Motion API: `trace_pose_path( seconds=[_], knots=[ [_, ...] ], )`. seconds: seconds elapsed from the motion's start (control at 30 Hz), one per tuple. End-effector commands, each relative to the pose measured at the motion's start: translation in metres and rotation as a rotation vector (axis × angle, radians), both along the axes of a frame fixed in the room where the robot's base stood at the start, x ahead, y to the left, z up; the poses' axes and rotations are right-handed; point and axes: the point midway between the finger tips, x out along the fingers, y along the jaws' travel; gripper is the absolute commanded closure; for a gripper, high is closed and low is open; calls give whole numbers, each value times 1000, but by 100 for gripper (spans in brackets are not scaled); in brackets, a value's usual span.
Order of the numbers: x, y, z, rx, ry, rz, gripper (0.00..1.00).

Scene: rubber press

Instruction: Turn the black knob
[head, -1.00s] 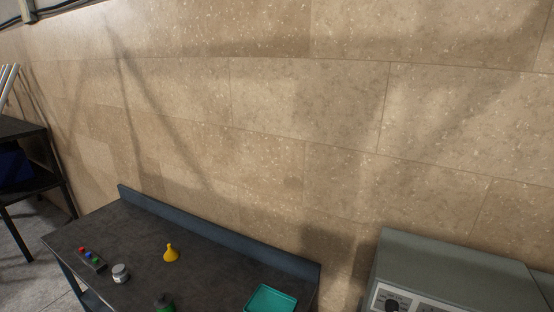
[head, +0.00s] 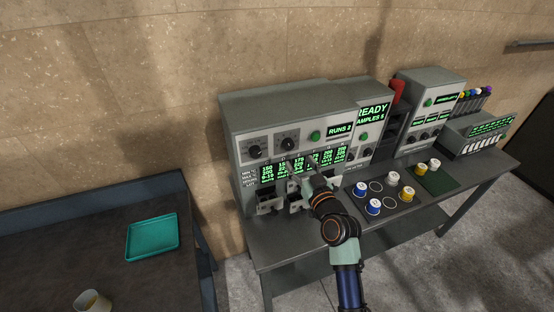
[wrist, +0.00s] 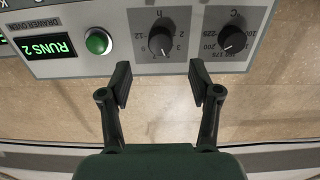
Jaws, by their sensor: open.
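Two black knobs sit on the grey front panel of a machine. In the head view, one knob (head: 254,151) is at the left and the other knob (head: 288,144) is right of it. The wrist view shows the panel upside down, with the middle knob (wrist: 160,40) marked with hour-like numbers and the other knob (wrist: 232,40) marked with temperatures. My gripper (wrist: 160,83) is open and empty. Its fingers line up with the middle knob and appear apart from it. In the head view, my gripper (head: 303,172) is small, in front of the panel below the knobs.
A green button (wrist: 98,41) and a "RUNS 2" display (wrist: 36,47) are beside the middle knob. Below the knobs are green readouts (head: 285,172). Several capped jars stand on a dark mat (head: 376,212) to the right. A teal tray (head: 152,237) lies on the left table.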

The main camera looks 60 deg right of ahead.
Motion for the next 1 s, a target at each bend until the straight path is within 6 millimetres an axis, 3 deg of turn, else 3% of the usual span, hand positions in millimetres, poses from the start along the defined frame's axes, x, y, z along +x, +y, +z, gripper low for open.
trace_pose_path(
  seconds=[0.17,0.5,0.83,1.0],
  knots=[
    [11,-7,3,1,-1,3,37],
    [57,-42,1,1,1,4,37],
    [63,-47,2,1,2,4,37],
    [63,-47,2,1,2,4,64]
  ],
)
